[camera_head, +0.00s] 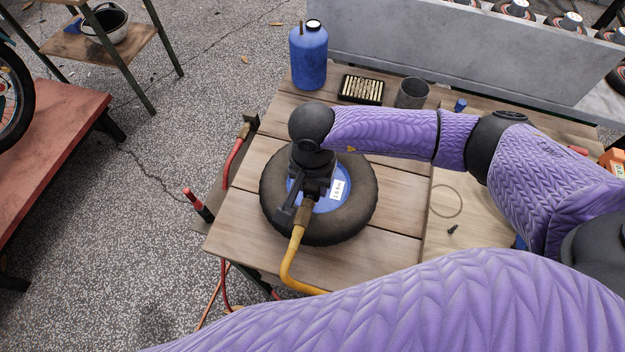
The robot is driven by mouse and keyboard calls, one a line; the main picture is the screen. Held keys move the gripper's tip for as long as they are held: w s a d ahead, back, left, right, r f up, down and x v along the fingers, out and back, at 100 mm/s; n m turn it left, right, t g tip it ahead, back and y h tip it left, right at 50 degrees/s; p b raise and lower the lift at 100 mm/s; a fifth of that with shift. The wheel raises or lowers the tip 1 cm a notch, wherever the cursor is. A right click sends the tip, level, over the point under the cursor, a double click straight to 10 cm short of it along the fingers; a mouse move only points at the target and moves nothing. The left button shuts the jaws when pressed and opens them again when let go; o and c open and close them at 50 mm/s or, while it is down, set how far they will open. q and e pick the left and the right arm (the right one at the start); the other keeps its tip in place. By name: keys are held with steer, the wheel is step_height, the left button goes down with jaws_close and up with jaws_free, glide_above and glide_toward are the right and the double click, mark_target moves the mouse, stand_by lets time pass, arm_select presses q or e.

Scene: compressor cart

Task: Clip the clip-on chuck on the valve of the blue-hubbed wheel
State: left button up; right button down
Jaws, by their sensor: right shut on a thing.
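The blue-hubbed wheel (361,209) lies flat on the wooden table top, its black tyre around a blue hub (325,204) with a small white label (338,189). My right gripper (306,198) reaches down over the hub and is shut on the clip-on chuck (305,212). A brass-coloured end of the chuck shows below the fingers, with a yellow hose (294,256) running from it toward the front of the table. The gripper hides the valve, so I cannot tell whether the chuck is on it. My left gripper is not in view.
A blue bottle (308,58), a black tray of small pieces (361,89) and a grey cup (412,93) stand at the back. A red hose (233,160) hangs at the table's left edge. A red bench (50,150) stands at left. The table right of the wheel is fairly clear.

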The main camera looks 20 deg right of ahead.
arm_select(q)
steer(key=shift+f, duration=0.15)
arm_select(e)
steer(key=shift+f, duration=0.15)
steer(key=shift+c, duration=1.1)
jaws_free()
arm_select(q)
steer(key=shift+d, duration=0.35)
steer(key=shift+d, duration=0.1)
arm_select(e)
step_height(320, 180, up, 9)
steer(key=shift+p, duration=0.8)
steer(key=shift+r, duration=0.45)
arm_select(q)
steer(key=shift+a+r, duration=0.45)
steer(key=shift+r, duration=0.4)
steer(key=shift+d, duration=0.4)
